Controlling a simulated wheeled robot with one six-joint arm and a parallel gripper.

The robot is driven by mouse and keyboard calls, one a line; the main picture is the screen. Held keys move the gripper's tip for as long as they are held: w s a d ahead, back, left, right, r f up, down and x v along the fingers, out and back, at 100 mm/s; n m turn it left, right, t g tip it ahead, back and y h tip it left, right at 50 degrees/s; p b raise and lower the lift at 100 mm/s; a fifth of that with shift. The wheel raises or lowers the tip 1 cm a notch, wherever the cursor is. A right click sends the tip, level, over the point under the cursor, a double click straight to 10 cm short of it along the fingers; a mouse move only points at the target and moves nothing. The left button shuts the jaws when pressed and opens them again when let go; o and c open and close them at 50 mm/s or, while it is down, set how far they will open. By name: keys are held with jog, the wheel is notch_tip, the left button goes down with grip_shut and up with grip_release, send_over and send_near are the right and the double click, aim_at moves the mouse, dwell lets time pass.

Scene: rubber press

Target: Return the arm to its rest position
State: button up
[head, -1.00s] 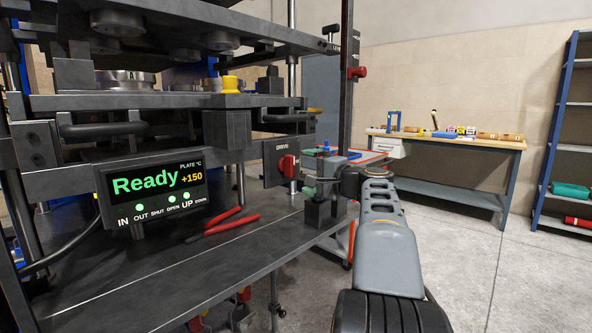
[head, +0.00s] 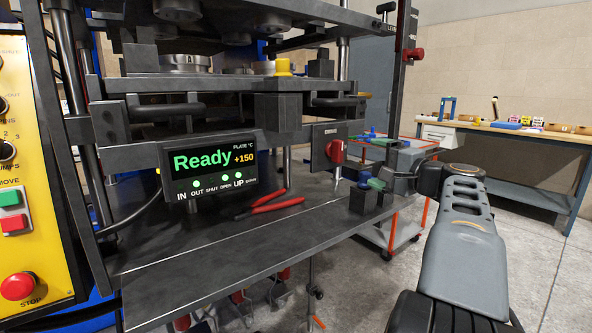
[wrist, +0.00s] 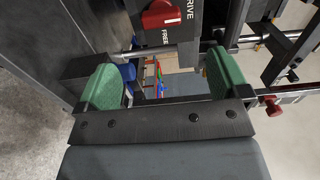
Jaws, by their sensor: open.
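My arm reaches in from the lower right in the head view, and its end is in front of the press's right side. My gripper (head: 371,190) is open and empty beside the right end of the dark press bench (head: 250,248). Its two green finger pads stand apart in the wrist view (wrist: 164,82), with nothing between them. Behind the gap, the red drive knob (wrist: 162,15) shows at the top of the wrist view. In the head view the red knob (head: 335,151) is left of and above my gripper.
The press display (head: 210,165) reads Ready, +150. Red-handled pliers (head: 272,203) lie on the press bench. A yellow control panel (head: 15,190) stands at the left. A red-framed cart (head: 385,240) is behind my gripper. A workbench (head: 500,128) stands behind, with open floor before it.

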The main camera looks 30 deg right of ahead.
jog(key=a+f+n+g+y+p, duration=0.2)
jog(key=a+n+g+p, duration=0.55)
jog(key=a+p, duration=1)
jog(key=s+a+f+n+g+h+p, duration=0.1)
jog(key=s+a+n+g+h+p, duration=0.4)
jog(key=s+a+n+p, duration=0.3)
jog(key=shift+s+a+f+g+p, duration=0.15)
jog(key=shift+s+a+g+p, duration=0.7)
jog(key=shift+s+a+p, duration=0.8)
jog(key=shift+s, duration=0.1)
